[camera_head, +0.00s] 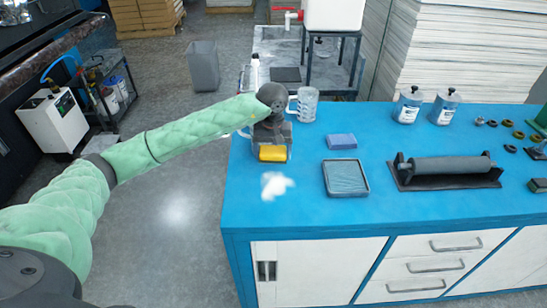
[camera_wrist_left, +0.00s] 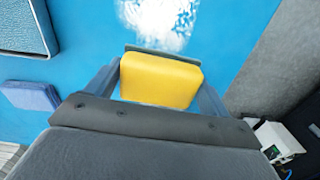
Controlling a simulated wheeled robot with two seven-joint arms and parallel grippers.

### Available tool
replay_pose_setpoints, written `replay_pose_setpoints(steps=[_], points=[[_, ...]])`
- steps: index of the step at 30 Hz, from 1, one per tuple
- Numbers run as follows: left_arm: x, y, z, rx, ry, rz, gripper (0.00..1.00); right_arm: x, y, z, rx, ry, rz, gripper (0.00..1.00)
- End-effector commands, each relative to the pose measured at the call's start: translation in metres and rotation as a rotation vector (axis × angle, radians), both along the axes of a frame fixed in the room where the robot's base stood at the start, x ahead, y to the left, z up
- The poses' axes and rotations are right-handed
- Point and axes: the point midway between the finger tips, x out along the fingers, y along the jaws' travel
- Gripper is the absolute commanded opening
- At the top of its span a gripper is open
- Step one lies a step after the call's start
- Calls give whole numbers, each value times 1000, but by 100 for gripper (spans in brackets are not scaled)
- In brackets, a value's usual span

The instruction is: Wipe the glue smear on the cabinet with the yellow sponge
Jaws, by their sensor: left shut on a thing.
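The yellow sponge (camera_head: 272,153) is held between the fingers of my left gripper (camera_head: 271,146), near the left edge of the blue cabinet top (camera_head: 400,214). In the left wrist view the sponge (camera_wrist_left: 161,80) fills the space between the two fingers. The white glue smear (camera_head: 276,185) lies on the blue top just in front of the sponge. The smear also shows in the left wrist view (camera_wrist_left: 160,18), beyond the sponge's green edge. Sponge and smear look apart. I cannot tell whether the sponge touches the top. My right gripper is not in view.
A blue-purple block (camera_head: 341,141) and a grey tray (camera_head: 345,178) lie right of the smear. A roller on a black base (camera_head: 445,170) is further right. A clear mug (camera_head: 306,104) stands behind my gripper. The top around the smear is clear.

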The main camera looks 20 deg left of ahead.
Motion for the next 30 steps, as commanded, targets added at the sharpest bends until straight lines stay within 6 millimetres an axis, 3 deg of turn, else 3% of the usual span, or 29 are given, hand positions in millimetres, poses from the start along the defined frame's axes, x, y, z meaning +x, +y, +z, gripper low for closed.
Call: replay_pose_setpoints(steps=[9, 30], points=[[-1, 1, 21, -1, -1, 7, 60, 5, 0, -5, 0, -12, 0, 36], [-1, 1, 22, -1, 0, 9, 60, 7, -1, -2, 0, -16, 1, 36]])
